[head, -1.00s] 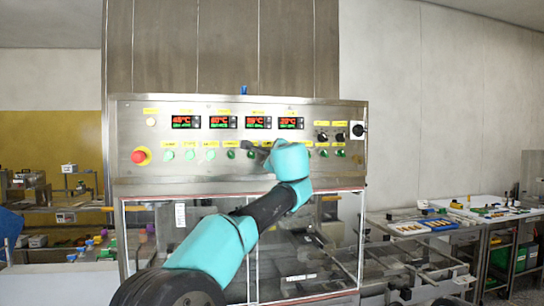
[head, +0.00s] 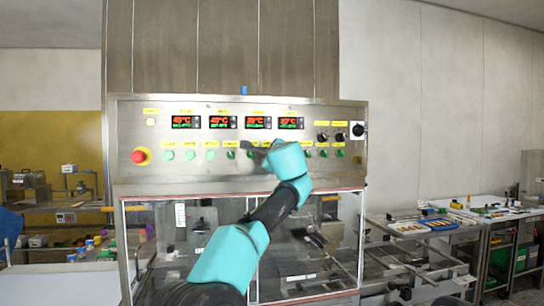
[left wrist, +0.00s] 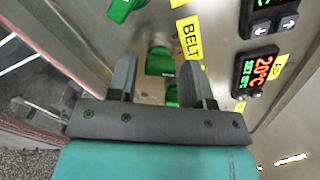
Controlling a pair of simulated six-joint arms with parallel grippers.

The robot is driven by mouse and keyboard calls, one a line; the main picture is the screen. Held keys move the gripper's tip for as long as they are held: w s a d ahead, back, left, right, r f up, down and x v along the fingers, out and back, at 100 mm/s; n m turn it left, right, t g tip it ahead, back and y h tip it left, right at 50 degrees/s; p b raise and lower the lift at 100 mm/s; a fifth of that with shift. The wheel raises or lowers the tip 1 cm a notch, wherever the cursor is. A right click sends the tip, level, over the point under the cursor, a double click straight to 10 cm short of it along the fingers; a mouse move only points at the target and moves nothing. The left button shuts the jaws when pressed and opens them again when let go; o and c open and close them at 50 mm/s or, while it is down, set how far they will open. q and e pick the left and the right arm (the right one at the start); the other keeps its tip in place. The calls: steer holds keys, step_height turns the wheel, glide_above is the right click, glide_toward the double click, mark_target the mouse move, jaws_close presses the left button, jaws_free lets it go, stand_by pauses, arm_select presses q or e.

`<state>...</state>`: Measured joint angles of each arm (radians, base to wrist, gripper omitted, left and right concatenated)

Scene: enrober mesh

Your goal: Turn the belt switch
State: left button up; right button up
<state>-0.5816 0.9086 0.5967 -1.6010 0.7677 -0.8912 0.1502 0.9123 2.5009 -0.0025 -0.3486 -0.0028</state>
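The belt switch (left wrist: 160,62) is a green knob beside a yellow label reading BELT (left wrist: 188,37) in the left wrist view. My left gripper (left wrist: 157,72) is open, with one dark finger on each side of this knob and gaps showing between. I cannot tell how deep the fingertips reach along it. In the head view my left gripper (head: 251,149) is at the row of green switches on the steel control panel (head: 300,180) and covers part of that row. My right gripper is not in view.
Other green switches flank the gripper, one (left wrist: 120,9) close by in the left wrist view. Above the row are red temperature displays (head: 222,122). A red emergency button (head: 139,156) is at the panel's left, and black knobs (head: 323,138) at its right. Glass doors (head: 330,262) are below.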

arm_select(q)
steer(key=c, duration=0.7)
steer(key=shift+o, duration=0.2)
steer(key=shift+n, duration=0.5)
steer(key=n, duration=1.1)
steer(key=o, duration=0.9)
